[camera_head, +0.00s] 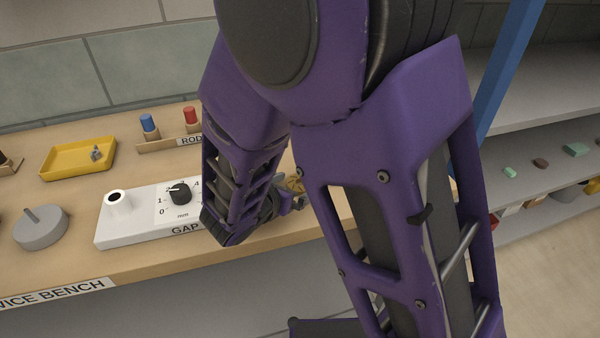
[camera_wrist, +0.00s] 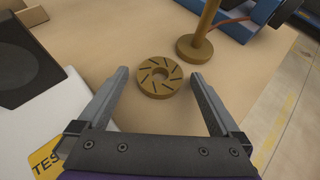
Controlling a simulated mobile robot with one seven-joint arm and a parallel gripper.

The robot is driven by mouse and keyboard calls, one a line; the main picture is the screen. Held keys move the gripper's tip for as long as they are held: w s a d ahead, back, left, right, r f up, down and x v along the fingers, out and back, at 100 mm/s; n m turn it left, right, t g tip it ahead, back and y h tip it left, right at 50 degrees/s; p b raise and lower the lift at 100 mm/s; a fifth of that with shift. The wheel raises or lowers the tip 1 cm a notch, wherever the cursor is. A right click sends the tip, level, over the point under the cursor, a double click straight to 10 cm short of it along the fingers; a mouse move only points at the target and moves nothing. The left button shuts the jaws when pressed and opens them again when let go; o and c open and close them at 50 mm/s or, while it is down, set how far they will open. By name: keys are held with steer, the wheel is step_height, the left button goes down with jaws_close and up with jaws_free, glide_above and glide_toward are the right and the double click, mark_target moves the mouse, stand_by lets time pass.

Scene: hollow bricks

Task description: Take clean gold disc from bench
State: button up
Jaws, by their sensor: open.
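The gold disc (camera_wrist: 160,78) lies flat on the wooden bench (camera_wrist: 115,38) in the wrist view. It has a centre hole and dark slots around its face. My gripper (camera_wrist: 161,80) is open, with one finger on each side of the disc in the picture. I see no finger touching the disc; the height of the fingers above the bench is hard to tell. In the head view my purple arm reaches down to the bench (camera_head: 60,262) and hides most of the disc's area.
A gold post on a round base (camera_wrist: 193,48) stands just beyond the disc, near a blue stand (camera_wrist: 262,12). The white gap gauge box (camera_head: 150,215), grey round part (camera_head: 40,228) and yellow tray (camera_head: 78,158) are on the bench. Shelves (camera_head: 545,160) stand at the right.

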steer(key=shift+c, duration=0.3)
steer(key=c, duration=1.4)
